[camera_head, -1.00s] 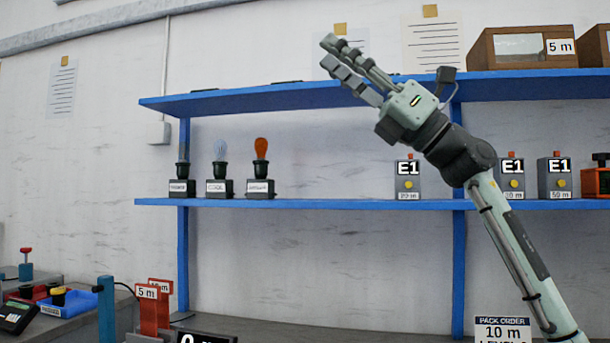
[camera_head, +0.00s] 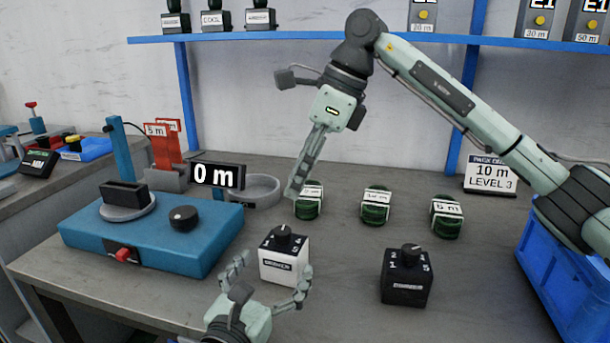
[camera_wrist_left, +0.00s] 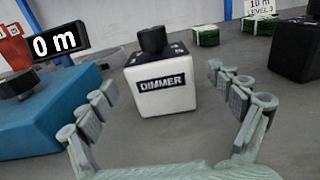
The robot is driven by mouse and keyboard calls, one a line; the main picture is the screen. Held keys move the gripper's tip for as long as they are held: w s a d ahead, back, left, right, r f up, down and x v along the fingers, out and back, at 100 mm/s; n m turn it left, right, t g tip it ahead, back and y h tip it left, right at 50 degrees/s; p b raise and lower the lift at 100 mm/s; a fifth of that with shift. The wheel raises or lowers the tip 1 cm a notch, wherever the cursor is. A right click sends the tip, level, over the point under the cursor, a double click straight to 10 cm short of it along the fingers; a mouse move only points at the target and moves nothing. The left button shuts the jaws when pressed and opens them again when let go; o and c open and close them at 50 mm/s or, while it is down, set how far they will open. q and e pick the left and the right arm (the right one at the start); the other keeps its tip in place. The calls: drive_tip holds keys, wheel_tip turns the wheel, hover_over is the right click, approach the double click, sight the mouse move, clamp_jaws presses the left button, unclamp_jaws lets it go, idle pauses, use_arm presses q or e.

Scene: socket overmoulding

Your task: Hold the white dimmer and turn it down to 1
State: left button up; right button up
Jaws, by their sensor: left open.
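The white dimmer (camera_head: 284,264), a cube with a black knob (camera_head: 284,234) on top and a DIMMER label, stands on the grey bench. It also shows in the left wrist view (camera_wrist_left: 175,99), upright and centred ahead. I cannot read where the knob points. My left gripper (camera_head: 271,269) is open, its fingers spread on either side in front of the dimmer, apart from it. It also shows in the left wrist view (camera_wrist_left: 161,78). My right gripper (camera_head: 299,190) hangs, fingers down, above and behind the dimmer, by the left green coil (camera_head: 309,203); its opening is unclear.
A black dimmer-like box (camera_head: 406,279) stands to the right. Two more green coils (camera_head: 376,206) (camera_head: 446,217) lie behind. A blue winding device (camera_head: 150,238) with a 0 m display (camera_head: 217,175) stands left. An order card reads 10 m, LEVEL 3 (camera_head: 491,174). A blue crate (camera_head: 570,290) is at right.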

sight(290, 241)
use_arm(q)
drive_tip(key=shift+w, duration=0.1)
drive_tip(key=shift+w+d, duration=0.15)
drive_tip(key=shift+w, duration=0.1)
drive_tip(key=x, duration=0.7)
use_arm(e)
drive_tip(key=shift+d+f+h, duration=0.3)
drive_tip(key=shift+d+f, duration=0.1)
drive_tip(key=shift+d, duration=0.1)
